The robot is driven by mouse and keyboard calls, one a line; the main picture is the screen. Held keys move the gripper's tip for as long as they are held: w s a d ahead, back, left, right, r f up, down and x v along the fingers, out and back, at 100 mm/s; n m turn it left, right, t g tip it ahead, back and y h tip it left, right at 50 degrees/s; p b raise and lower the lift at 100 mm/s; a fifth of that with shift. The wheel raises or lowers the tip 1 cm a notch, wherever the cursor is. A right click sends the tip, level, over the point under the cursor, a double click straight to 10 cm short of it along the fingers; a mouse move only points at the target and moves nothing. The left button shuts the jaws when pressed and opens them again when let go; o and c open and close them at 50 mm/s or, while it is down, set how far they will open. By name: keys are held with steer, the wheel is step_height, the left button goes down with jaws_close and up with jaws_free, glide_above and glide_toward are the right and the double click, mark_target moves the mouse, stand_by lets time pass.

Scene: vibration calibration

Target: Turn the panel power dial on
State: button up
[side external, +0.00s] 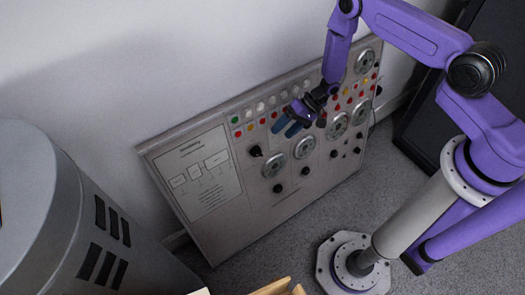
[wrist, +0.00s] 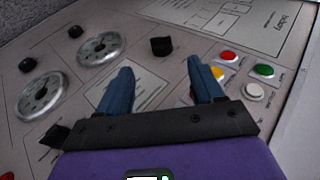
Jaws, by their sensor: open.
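The grey panel (side external: 225,215) leans against the wall and carries round gauges, coloured buttons and black knobs. No label that I can read tells which knob is the power dial. A larger black knob (side external: 256,151) sits left of the gauges; what looks like the same knob shows in the wrist view (wrist: 160,46), beyond the fingertips and between their lines. My gripper (side external: 285,127) has blue fingers and is in front of the panel's upper middle. In the wrist view my gripper (wrist: 163,76) is open, with nothing between the fingers. It appears apart from the knob.
Gauges (side external: 304,147) and small black knobs (side external: 305,171) lie right of the larger knob. Red, green and white buttons (wrist: 264,70) are near the right finger. A grey vented cylinder (side external: 60,220) stands at left. Carpet (side external: 285,230) in front is mostly clear.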

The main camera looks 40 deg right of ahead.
mark_target(260, 154)
steer(key=x, duration=1.1)
steer(key=shift+a+f, duration=0.3)
steer(key=shift+w, duration=0.1)
